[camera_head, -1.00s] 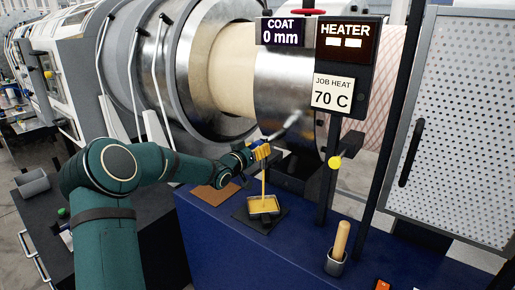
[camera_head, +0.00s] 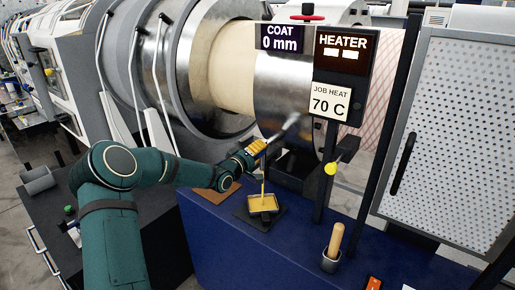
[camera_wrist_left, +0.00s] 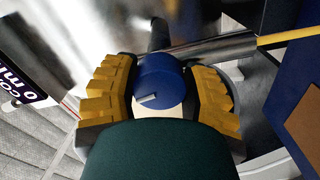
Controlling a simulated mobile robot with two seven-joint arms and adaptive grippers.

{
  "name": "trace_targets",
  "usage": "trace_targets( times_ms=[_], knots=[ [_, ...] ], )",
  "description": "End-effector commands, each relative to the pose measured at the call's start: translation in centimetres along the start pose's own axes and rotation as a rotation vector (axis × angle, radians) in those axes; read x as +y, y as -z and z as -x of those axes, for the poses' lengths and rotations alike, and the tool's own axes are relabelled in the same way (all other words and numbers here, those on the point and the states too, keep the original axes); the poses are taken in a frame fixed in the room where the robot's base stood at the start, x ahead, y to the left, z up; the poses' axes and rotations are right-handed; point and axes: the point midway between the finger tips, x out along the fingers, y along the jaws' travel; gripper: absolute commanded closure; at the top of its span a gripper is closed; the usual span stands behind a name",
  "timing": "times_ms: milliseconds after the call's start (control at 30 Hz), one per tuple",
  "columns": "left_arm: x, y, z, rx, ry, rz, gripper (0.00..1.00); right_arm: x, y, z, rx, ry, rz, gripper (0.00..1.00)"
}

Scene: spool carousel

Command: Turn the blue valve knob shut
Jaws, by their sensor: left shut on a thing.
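The blue valve knob (camera_wrist_left: 160,78) shows in the left wrist view, round with a short pale bar on its face. My left gripper (camera_wrist_left: 163,88) has its yellow padded fingers on both sides of it and is shut on it. In the head view, the left gripper (camera_head: 257,147) is in front of the big steel drum and hides most of the knob. A metal pipe (camera_wrist_left: 210,47) passes beside the knob, and a thin yellow stream (camera_wrist_left: 288,37) leaves its end. In the head view the stream (camera_head: 263,180) runs down into a small tray (camera_head: 263,204).
The tray stands on a dark mat on the blue bench (camera_head: 225,225). A brown pad (camera_head: 215,203) lies left of it. A wooden-handled tool stands in a metal cup (camera_head: 331,262).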

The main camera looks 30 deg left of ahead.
Motion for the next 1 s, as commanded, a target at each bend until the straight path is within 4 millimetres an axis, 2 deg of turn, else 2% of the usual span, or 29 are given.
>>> trace_targets(
  times_ms=[200, 500, 700, 1000],
  knots=[
    [0.2, 0.1, 0.0, 0.001, 0.000, 0.204, 0.89, -0.4, 0.1, 1.3, 0.000, 0.002, 0.000, 0.53],
    [0.2, 0.1, 0.0, 0.001, -0.001, 0.443, 0.89, -0.7, 0.2, 2.2, -0.001, 0.004, 0.000, 0.53],
    [0.2, 0.1, 0.0, 0.001, -0.001, 0.549, 0.89, -0.8, 0.3, 2.5, -0.001, 0.005, -0.001, 0.53],
    [0.2, 0.1, 0.0, 0.001, -0.002, 0.620, 0.89, -0.8, 0.3, 2.7, -0.001, 0.005, -0.001, 0.53]
  ],
)
